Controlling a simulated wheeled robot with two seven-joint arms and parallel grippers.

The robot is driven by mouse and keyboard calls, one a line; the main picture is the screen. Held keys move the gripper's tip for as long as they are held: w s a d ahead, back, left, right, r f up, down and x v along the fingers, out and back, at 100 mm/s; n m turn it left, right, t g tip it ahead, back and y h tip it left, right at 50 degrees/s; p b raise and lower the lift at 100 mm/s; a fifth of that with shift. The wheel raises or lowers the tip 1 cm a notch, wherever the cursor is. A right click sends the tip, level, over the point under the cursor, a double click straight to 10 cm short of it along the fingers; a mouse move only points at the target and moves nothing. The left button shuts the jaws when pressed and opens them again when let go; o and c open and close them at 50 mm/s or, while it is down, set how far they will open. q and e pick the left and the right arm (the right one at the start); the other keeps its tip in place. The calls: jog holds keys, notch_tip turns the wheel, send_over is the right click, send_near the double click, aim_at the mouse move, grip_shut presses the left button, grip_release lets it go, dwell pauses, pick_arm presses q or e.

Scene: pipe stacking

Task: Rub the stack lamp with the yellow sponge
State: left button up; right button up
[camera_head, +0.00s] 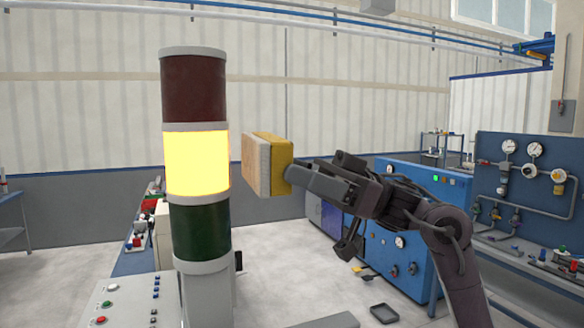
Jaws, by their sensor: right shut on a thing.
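The stack lamp (197,160) stands upright left of centre in the head view. Its top section is dark red, its middle section glows yellow, and its bottom section is dark green. My right gripper (292,176) is shut on the yellow sponge (279,163), which has a paler tan face turned to the left toward the lamp. The sponge is level with the glowing yellow section, and a narrow gap shows between them in the picture. The gripper's fingertips are partly hidden at the sponge. My left gripper is not in view.
A control panel (125,304) with coloured buttons is at the lamp's lower left. A blue cabinet (415,262) and a gauge board (535,165) with pipes stand behind and right of my right arm. A dark tray (383,313) lies at the bottom. Open floor shows behind the lamp.

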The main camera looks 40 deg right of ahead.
jog(key=shift+w+a+p, duration=0.25)
jog(key=shift+a+p, duration=0.05)
jog(key=shift+a, duration=0.7)
